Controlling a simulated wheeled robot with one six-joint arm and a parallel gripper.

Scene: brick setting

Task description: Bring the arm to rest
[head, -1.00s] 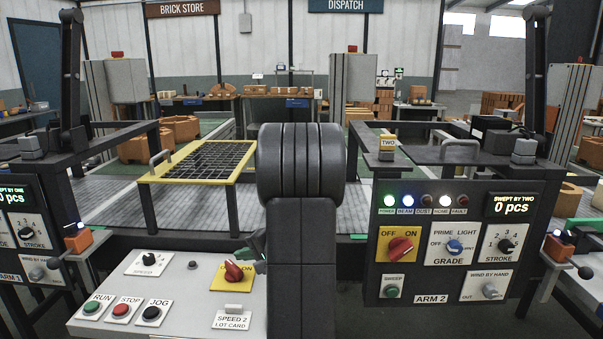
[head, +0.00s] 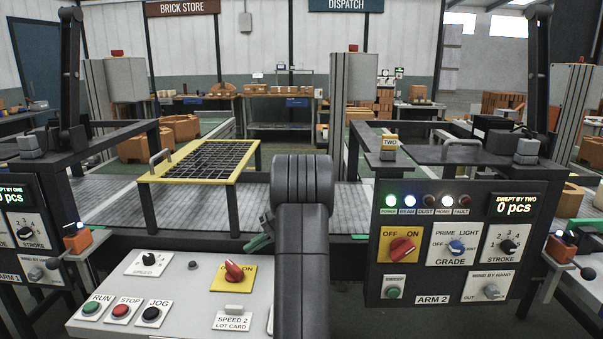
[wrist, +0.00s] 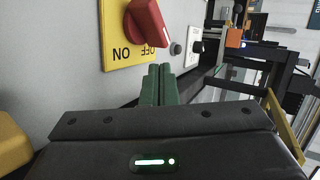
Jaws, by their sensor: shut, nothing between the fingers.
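My arm stands upright in the middle of the head view and hides part of the conveyor behind it. My gripper (head: 258,243) shows only as green fingertips poking out left of the arm, above the back edge of the sloping control desk (head: 185,313). In the wrist view my gripper's green fingers (wrist: 160,84) lie side by side, shut and empty. They are apart from the red rotary switch (wrist: 148,24) on its yellow ON/OFF plate, which sits up and left of them. That red switch is also in the head view (head: 234,271).
The ARM 2 panel (head: 457,244) stands close on the right with its switches and lit lamps. A yellow-framed grid (head: 203,160) stands over the conveyor behind. The ARM 1 panel (head: 32,238) is at far left. A yellow block (wrist: 14,140) fills the wrist view's left edge.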

